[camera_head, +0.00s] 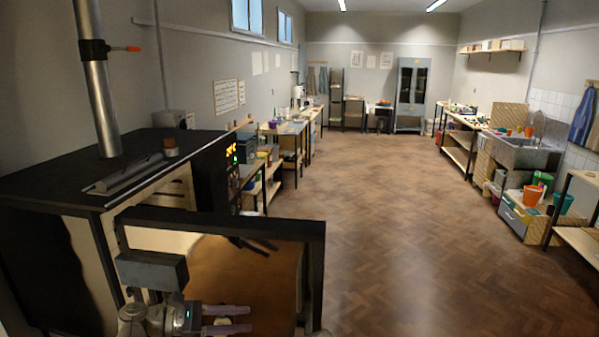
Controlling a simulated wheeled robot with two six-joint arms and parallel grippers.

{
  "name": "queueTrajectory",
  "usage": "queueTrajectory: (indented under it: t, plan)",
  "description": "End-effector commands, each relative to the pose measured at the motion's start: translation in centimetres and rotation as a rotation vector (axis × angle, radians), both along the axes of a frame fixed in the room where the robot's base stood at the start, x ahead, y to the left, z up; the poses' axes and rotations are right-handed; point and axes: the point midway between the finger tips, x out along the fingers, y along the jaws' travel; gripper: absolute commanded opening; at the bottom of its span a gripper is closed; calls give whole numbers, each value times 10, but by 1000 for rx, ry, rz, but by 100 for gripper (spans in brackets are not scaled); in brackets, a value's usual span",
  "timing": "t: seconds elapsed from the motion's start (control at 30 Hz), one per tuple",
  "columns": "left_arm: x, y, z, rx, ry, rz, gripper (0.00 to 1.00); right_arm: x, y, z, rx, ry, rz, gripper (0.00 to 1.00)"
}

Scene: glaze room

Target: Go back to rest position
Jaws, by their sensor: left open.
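My left gripper (246,319) is low in the head view, at the bottom left of centre. My right gripper is not in view.
The kiln, with a metal flue (97,85) and a lit control panel (232,152), fills the left side. Work tables (285,128) line the left wall. A sink (520,152) and shelves stand on the right. The parquet floor (400,225) in the middle is clear.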

Motion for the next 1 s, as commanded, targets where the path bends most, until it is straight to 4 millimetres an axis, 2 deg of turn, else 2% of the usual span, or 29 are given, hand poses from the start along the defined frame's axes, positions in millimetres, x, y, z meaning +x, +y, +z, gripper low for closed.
queueTrajectory:
  t: [0.27,0.37,0.5,0.6,0.7,0.83,1.0]
  plan:
    - [-24,-53,-58,300,-155,-202,45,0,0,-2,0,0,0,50]
    - [-39,-72,-86,448,-251,-335,45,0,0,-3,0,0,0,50]
    - [-71,-95,-134,713,-452,-638,45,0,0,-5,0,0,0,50]
    - [-91,-99,-161,890,-616,-909,45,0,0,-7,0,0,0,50]
    - [-104,-96,-178,1026,-762,-1174,45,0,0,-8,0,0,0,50]
    - [-112,-89,-187,1139,-899,-1462,45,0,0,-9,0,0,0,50]
    - [-114,-83,-188,1206,-985,-1678,45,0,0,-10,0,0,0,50]
